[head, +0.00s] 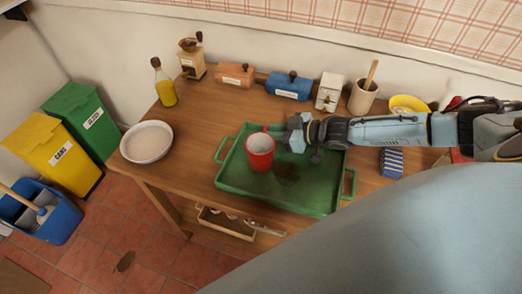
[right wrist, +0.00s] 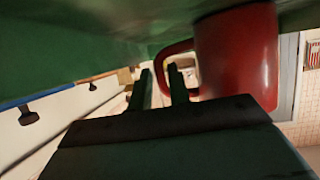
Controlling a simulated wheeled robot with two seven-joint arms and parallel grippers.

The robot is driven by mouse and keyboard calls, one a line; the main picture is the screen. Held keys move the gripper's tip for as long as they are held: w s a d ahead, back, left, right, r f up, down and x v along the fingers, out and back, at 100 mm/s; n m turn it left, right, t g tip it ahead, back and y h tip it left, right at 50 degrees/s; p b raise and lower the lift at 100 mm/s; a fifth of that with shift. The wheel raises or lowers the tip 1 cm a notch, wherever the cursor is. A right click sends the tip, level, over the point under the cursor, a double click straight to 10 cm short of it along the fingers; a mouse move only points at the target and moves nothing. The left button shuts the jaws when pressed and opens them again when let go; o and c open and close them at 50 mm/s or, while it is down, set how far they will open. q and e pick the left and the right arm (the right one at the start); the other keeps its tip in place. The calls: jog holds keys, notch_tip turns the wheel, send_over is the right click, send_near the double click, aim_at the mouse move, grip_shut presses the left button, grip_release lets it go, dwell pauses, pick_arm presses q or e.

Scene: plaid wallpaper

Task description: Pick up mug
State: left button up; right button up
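The red mug (head: 260,152) stands upright on the green tray (head: 233,178) on the wooden table. My right gripper (head: 296,133) comes in from the right and is beside the mug, low over the tray. In the right wrist view the mug (right wrist: 238,55) fills the upper right, with its handle pointing left. The two fingers (right wrist: 160,82) are apart, with the outer part of the handle showing between their tips. Contact with the handle cannot be made out. My left gripper is not in view.
A white bowl (head: 147,142) and an oil bottle (head: 164,84) stand left of the tray. A grinder (head: 192,59), canisters (head: 289,86) and a utensil crock (head: 363,96) line the wall. A blue striped item (head: 391,162) lies right of the tray.

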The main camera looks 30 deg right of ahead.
grip_shut()
